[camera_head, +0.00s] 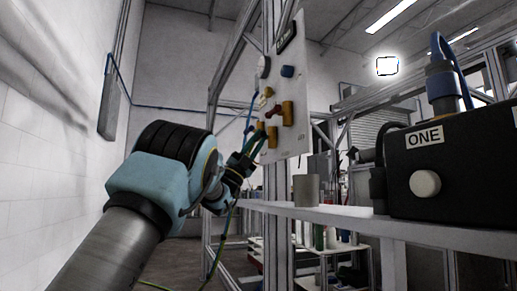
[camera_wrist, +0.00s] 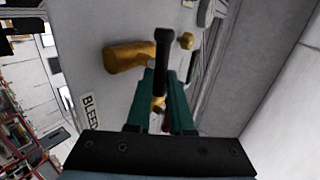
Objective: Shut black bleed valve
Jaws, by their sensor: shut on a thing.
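The black bleed valve handle (camera_wrist: 162,62) is a slim black lever in the middle of the wrist view. It stands between the green fingers of my gripper (camera_wrist: 166,88), which are shut on it. Its lower end is hidden between the fingers. A brass fitting (camera_wrist: 128,57) lies just left of the handle, and a BLEED label (camera_wrist: 89,112) is on the panel to the lower left. In the head view my gripper (camera_head: 253,143) reaches the left edge of the white panel (camera_head: 297,60), low down beside a brass fitting (camera_head: 272,137). The black handle cannot be made out there.
A grey cylinder (camera_head: 306,190) and a black box marked ONE (camera_head: 450,165) stand on the shelf (camera_head: 350,215) to the right.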

